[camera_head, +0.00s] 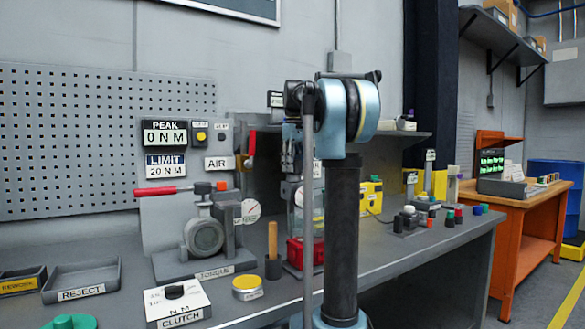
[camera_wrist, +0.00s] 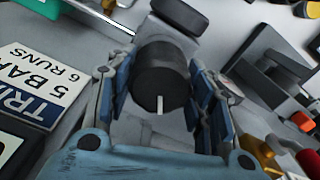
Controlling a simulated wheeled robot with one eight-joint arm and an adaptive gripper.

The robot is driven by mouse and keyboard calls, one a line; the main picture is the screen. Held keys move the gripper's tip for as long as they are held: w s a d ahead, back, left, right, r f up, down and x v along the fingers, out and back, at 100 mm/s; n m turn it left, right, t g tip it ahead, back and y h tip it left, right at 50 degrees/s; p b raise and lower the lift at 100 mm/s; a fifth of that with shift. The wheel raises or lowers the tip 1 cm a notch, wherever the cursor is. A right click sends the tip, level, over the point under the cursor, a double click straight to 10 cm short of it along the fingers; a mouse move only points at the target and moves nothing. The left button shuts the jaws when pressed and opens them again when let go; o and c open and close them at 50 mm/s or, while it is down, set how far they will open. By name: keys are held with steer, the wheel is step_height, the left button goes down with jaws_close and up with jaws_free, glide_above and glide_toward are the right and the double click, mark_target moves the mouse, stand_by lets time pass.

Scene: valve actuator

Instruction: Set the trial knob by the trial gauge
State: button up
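A dark round knob (camera_wrist: 160,80) with a white pointer line is in the middle of the wrist view. The pointer line points toward the bottom of that picture. My gripper (camera_wrist: 164,88) has its blue fingers on either side of the knob, very close to it. I cannot tell whether both pads touch it. A sign (camera_wrist: 38,85) reading "TRI… 5 BA… 6 RUNS" lies to the left of the knob. I cannot make out the trial gauge in either view. In the head view my arm blocks the area around the knob.
In the head view, the torque stand (camera_head: 203,236) with a red-handled lever is on the bench left of my arm. A clutch box (camera_head: 178,303) and a reject tray (camera_head: 82,280) are at the front left. Small coloured parts (camera_head: 458,214) lie to the right.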

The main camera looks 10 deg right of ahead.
stand_by(0.4)
steer(key=m, duration=0.5)
steer(key=shift+m, duration=0.4)
steer(key=m, duration=0.5)
steer(key=shift+d+m, duration=0.1)
steer(key=shift+m, duration=0.3)
steer(key=o, duration=1)
steer(key=shift+w, duration=0.1)
steer(key=shift+o, duration=0.2)
